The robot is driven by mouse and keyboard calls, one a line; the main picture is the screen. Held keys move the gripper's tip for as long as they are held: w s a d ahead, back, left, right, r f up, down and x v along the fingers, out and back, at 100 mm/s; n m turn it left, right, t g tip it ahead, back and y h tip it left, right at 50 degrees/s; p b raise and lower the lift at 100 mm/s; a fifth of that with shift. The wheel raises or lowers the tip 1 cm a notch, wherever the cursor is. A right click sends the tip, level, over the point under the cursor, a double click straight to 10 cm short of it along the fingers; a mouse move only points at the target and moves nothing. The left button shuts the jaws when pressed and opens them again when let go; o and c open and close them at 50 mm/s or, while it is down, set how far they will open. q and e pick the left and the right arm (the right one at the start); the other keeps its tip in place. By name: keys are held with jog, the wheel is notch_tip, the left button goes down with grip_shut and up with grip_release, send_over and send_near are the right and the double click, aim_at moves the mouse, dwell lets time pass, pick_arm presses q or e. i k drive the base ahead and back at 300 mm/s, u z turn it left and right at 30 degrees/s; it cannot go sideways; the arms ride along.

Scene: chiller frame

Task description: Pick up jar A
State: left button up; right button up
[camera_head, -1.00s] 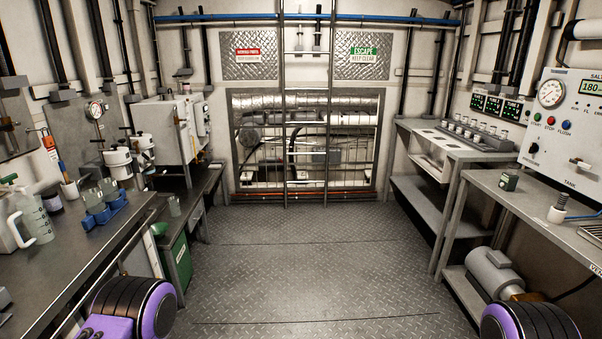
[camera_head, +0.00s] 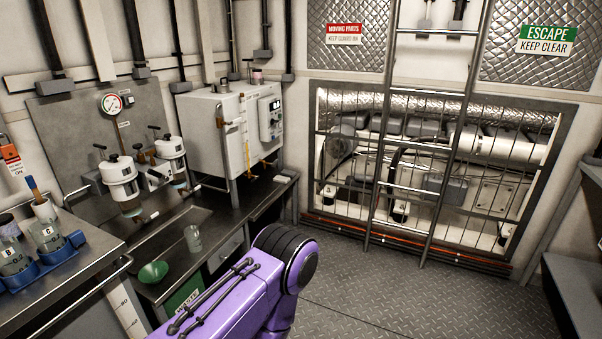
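A small clear open vessel (camera_head: 193,239) stands on the lower bench to the right, apart from the rack. A purple arm link of mine crosses the lower middle. Neither gripper is in view.
A green bowl or funnel (camera_head: 152,273) sits near the lower bench's front edge. Two white canisters, one left (camera_head: 119,178) and one right (camera_head: 170,147), are mounted at the wall behind. A white cabinet (camera_head: 212,130) stands on the bench's far end. The tread-plate floor (camera_head: 400,300) is clear.

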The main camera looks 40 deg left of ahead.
aim_at(192, 235)
jog(key=u, duration=0.4)
jog(key=i, duration=1.7)
jog(key=u, duration=1.75)
jog(key=i, duration=1.2)
jog(key=u, duration=0.65)
jog(key=i, duration=0.55)
jog(key=u, duration=0.05)
